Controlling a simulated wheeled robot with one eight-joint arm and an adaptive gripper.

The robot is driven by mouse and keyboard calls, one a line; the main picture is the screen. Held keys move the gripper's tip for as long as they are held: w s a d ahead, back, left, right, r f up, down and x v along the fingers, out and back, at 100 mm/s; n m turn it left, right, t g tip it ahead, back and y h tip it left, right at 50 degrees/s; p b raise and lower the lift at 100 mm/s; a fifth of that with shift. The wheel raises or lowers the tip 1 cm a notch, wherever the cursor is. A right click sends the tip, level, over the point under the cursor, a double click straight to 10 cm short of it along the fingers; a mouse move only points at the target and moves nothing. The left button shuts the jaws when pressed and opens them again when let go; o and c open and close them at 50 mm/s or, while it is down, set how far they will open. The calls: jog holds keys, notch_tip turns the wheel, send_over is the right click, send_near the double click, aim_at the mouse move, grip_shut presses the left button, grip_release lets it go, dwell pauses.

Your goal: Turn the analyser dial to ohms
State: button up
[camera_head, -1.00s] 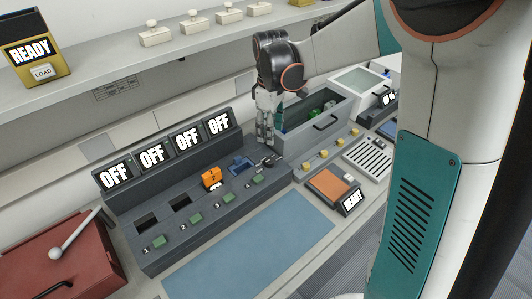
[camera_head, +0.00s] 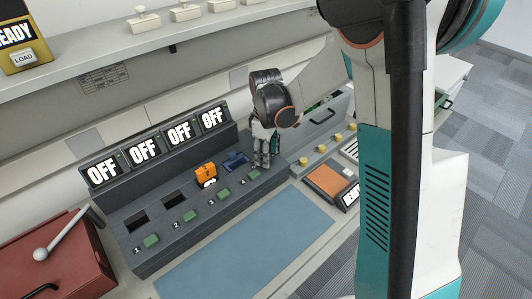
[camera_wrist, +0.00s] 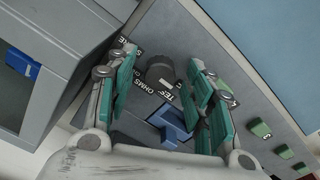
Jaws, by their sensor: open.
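The analyser dial (camera_wrist: 162,70) is a dark round knob on the grey panel in the wrist view. A small pale mark shows on its edge near the "TES..." label. The "OHMS" label (camera_wrist: 151,94) lies just beside that one. My gripper (camera_wrist: 163,60) is open, with one teal-padded finger on each side of the dial. Gaps show between pads and knob; whether the tips reach the panel I cannot tell. In the head view my gripper (camera_head: 262,155) points down at the right end of the console and hides the dial.
A blue part (camera_wrist: 172,122) sits in a slot close to the dial. An orange unit (camera_head: 205,174) and green buttons (camera_head: 189,216) are on the console. Several screens (camera_head: 145,151) read OFF.

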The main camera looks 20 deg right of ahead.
jog(key=c, duration=1.1)
jog(key=shift+m, duration=0.4)
jog(key=m, duration=1.2)
jog(key=shift+m, duration=0.3)
jog(key=shift+a+m, duration=0.1)
jog(key=shift+m, duration=2.1)
